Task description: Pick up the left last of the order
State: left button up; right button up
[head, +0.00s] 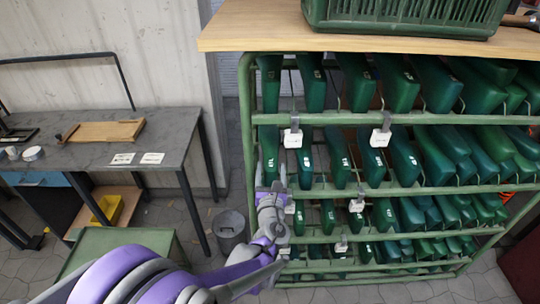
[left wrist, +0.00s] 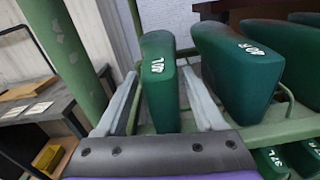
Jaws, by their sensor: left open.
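Green shoe lasts hang in rows on a green rack (head: 380,118), with white size marks on their ends. My left gripper (head: 274,178) is at the left end of the rack's second row, in front of a green last (head: 268,148). In the left wrist view, my left gripper (left wrist: 160,108) is open, with one finger on each side of that last (left wrist: 160,95). Its white mark looks to end in L, but the number is too small to read surely. A neighbouring last (left wrist: 240,70) with a mark ending in R hangs just right of the fingers. My right gripper is not in view.
The rack's green post (left wrist: 75,60) stands close left of the gripper. White tags (head: 293,138) hang on the rails. A green crate (head: 400,15) sits on the wooden top. A dark table (head: 150,170) and a bin (head: 229,225) stand at left.

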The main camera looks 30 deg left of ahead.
aim_at(271, 161)
pick_arm(q)
jog(key=x, duration=0.4)
jog(key=shift+s+d, duration=0.1)
jog(key=c, duration=1)
jog(key=shift+r, duration=0.1)
